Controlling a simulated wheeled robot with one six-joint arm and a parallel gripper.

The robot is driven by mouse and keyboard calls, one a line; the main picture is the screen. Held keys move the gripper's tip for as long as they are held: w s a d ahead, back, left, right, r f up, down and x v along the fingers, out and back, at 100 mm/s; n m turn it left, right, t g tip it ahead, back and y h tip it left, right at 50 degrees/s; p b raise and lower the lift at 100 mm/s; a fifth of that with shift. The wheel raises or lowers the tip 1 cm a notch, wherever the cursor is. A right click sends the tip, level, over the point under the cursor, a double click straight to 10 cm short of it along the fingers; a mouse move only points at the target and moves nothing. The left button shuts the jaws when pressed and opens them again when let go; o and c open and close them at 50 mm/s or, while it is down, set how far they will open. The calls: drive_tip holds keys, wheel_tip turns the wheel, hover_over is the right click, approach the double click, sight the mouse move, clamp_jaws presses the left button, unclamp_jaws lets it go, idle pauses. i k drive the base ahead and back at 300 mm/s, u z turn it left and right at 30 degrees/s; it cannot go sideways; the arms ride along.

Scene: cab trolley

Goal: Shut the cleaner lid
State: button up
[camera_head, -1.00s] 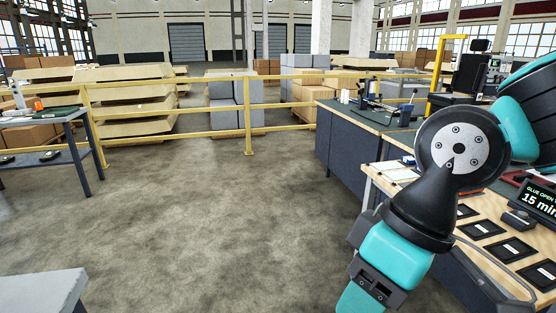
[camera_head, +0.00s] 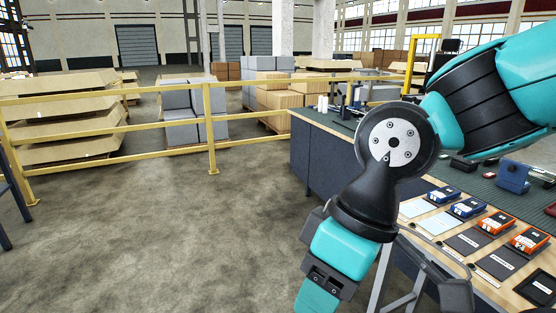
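No cleaner lid can be made out in this view. My arm crosses the right side of the picture, with a black and teal elbow and a teal link running down to the bottom edge. My gripper's fingertips do not show; the arm's far end runs out of the picture at the bottom.
A workbench (camera_head: 318,160) with a dark blue side stands at the right. Blue boxes (camera_head: 467,207), orange boxes (camera_head: 528,239) and dark cards lie on a wooden top behind my arm. A grey tube frame (camera_head: 397,280) stands close below. A yellow rail (camera_head: 209,130) crosses the back. Open floor (camera_head: 150,240) lies left.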

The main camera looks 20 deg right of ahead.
sight(510, 170)
drive_tip(key=z, duration=0.15)
drive_tip(key=i, duration=3.3)
drive_tip(key=z, duration=2.85)
